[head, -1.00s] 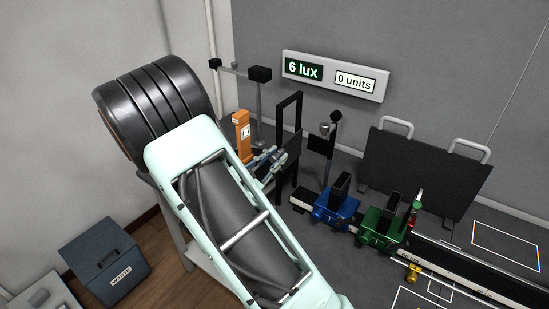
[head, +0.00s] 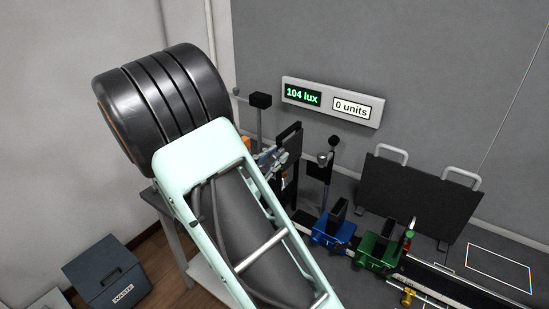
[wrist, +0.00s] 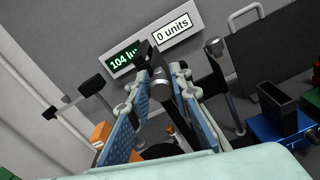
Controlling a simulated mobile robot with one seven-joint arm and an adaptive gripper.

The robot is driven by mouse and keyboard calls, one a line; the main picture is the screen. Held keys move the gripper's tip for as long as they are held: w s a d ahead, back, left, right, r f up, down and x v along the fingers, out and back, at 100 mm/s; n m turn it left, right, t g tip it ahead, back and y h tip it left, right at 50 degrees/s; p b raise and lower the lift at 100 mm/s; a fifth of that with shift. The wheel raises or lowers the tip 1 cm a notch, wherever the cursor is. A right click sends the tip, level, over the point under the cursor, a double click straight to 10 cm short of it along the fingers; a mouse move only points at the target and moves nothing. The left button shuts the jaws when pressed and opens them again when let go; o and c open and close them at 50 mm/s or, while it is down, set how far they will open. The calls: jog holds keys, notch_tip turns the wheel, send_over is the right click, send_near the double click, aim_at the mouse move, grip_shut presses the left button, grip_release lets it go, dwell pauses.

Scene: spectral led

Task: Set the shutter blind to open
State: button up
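The shutter blind (head: 289,140) is a dark plate at the top of its black upright frame, seen left of centre in the head view. In the wrist view its dark body and a grey cylindrical handle (wrist: 159,86) show between the fingers. My gripper (head: 272,157) reaches the blind from the left. The contact itself is partly hidden. The lit readout (head: 303,96) shows 104 lux.
A second readout (head: 351,108) shows 0 units. A blue carriage (head: 333,230) and a green carriage (head: 377,252) stand on the rail to the right, before a dark panel (head: 420,195). An orange block (wrist: 101,134) stands beside my gripper. A waste bin (head: 108,272) is on the floor.

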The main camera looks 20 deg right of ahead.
jog(key=o, duration=0.4)
jog(key=shift+r, duration=0.3)
jog(key=shift+o, duration=0.2)
jog(key=shift+f, duration=0.1)
jog(key=v, duration=1.2)
jog(key=shift+w, duration=0.1)
